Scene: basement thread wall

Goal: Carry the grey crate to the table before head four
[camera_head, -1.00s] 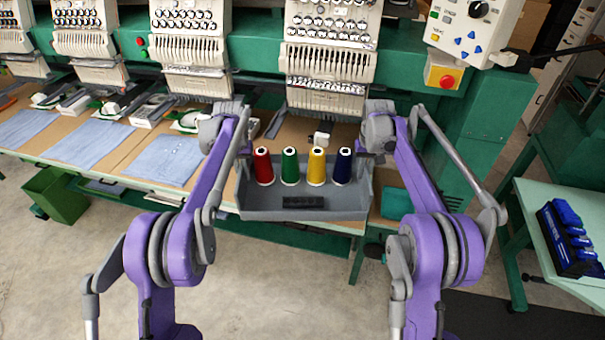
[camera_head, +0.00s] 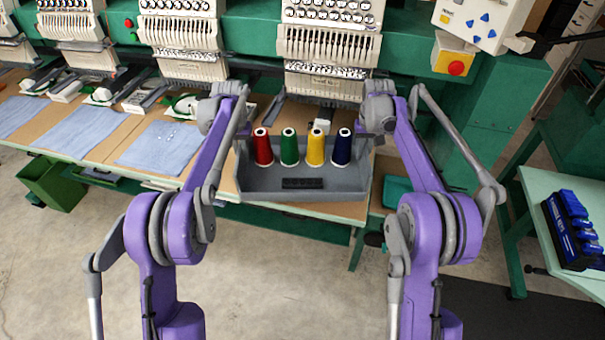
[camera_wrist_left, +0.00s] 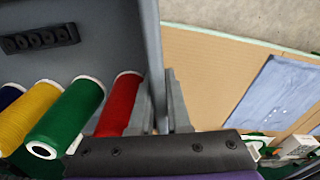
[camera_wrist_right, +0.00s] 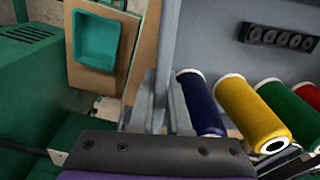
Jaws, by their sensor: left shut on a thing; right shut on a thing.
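The grey crate (camera_head: 220,187) is held level between my two grippers, in front of the rightmost full sewing head. It carries red (camera_head: 263,149), green (camera_head: 289,150), yellow (camera_head: 315,150) and navy (camera_head: 341,149) thread cones in a row, and a black block with holes (camera_head: 302,183). My left gripper (camera_wrist_left: 172,105) is shut on the crate's left wall, beside the red cone. My right gripper (camera_wrist_right: 163,105) is shut on its right wall, beside the navy cone. The crate overlaps the brown table (camera_head: 350,210) in the head view; whether it touches is hidden.
The fourth head (camera_head: 328,45) stands behind the crate. Blue cloths (camera_head: 158,147) lie on the tables to the left. A teal tray (camera_head: 397,190) is right of the crate. A green bin (camera_head: 55,183) and a side table with a blue rack (camera_head: 572,230) flank the floor.

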